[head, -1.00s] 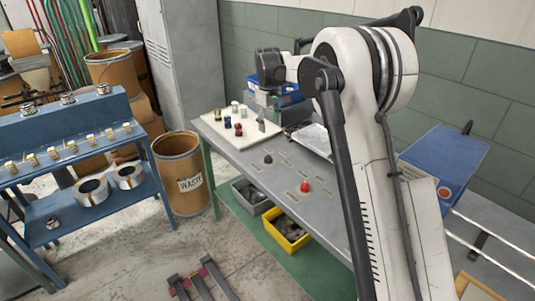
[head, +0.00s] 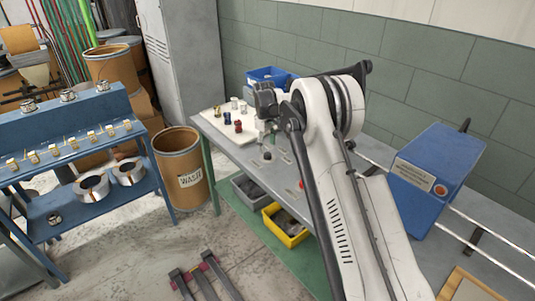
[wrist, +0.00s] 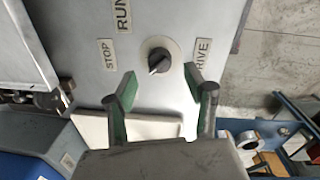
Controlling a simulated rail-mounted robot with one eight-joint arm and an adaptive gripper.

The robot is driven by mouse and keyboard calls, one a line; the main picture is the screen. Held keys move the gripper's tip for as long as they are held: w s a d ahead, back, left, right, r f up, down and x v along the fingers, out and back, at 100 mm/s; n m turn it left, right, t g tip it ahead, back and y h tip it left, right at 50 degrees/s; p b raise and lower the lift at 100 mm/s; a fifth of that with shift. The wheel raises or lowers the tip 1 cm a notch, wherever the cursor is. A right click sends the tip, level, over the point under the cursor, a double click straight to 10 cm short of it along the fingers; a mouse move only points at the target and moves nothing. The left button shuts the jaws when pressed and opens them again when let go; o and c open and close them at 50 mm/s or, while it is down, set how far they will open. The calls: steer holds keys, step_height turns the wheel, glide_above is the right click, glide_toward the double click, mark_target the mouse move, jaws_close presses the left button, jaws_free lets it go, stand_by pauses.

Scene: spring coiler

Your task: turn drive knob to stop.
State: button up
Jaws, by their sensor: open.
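The drive knob (wrist: 160,58) is a dark rotary knob on a pale round base in the grey panel. Its grip bar lies diagonally; I cannot tell which end is the pointer. In the wrist view a STOP label (wrist: 108,53) is left of it, a RUN label (wrist: 123,15) upper left, and a DRIVE label (wrist: 203,55) right. My gripper (wrist: 160,74) is open and empty, its green-padded fingers spread on either side of the knob's lower edge in the picture, apart from it. In the head view the knob (head: 267,156) is just below my gripper (head: 267,138).
A red button (head: 301,184) is on the same bench, close to my arm. A white board (head: 212,119) with small coloured parts lies behind the knob. A blue box (head: 433,180) is at right.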

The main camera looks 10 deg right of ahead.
mark_target(267, 152)
steer(key=shift+w+d+f, duration=0.1)
steer(key=shift+d+f, duration=0.05)
steer(key=shift+f, duration=2.35)
steer(key=shift+c, duration=0.5)
steer(key=c, duration=1)
steer(key=shift+m+b, duration=0.35)
steer(key=shift+m, duration=0.05)
steer(key=m+b, duration=0.3)
steer(key=shift+f+m, duration=0.15)
steer(key=shift+m, duration=0.15)
steer(key=shift+m+b, duration=1.25)
steer(key=shift+m, duration=0.95)
steer(key=shift+r, duration=0.2)
